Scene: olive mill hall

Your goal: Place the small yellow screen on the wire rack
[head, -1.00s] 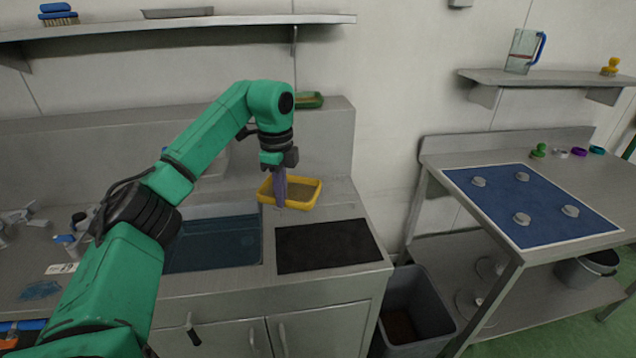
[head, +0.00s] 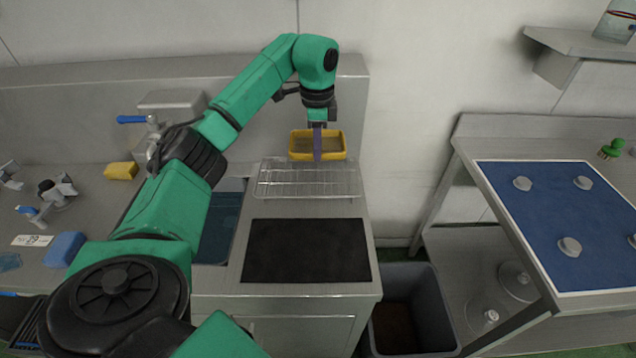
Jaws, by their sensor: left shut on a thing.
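The small yellow screen (head: 338,147) is a shallow rectangular frame with a mesh floor. My left gripper (head: 317,145) is shut on its near side, with its purple fingers pointing down. The screen looks about level, at the back end of the wire rack (head: 305,184). I cannot tell whether it touches the rack or hangs above it. The rack is a pale wire grid on the steel counter, empty in its front part. My right gripper is not in view.
A black mat (head: 306,250) lies in front of the rack, and the sink (head: 218,225) is to the left. A yellow sponge (head: 121,171) and blue block (head: 65,248) lie farther left.

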